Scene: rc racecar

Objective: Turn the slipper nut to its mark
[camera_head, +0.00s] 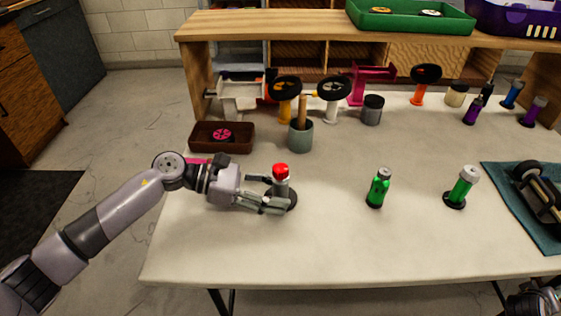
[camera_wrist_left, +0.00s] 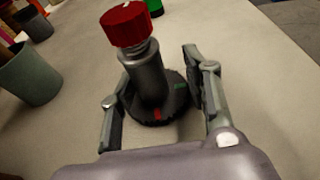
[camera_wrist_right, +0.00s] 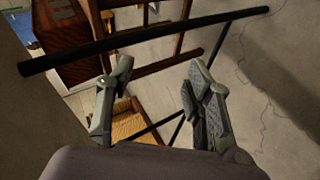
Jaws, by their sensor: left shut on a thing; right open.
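The slipper nut appears to be the red knurled cap (camera_head: 281,169) with a white mark on top. It sits on an upright grey post (camera_head: 281,188) with a round black base, left of the table's middle. The left wrist view shows the red cap (camera_wrist_left: 127,24), and a red and a green mark on the black base (camera_wrist_left: 160,106). My left gripper (camera_head: 275,196) is shut on the post unit, low down with one finger on each side, below the cap. My right gripper (camera_wrist_right: 160,68) is open and empty, away from the unit, at the head view's lower right corner.
Two green shock-like parts, one at the middle (camera_head: 378,188) and one at the right (camera_head: 461,187), stand upright. A teal mat (camera_head: 497,190) bears a car part. A grey-green cup (camera_head: 300,138) and brown tray (camera_head: 222,148) stand behind my left gripper. The front table area is clear.

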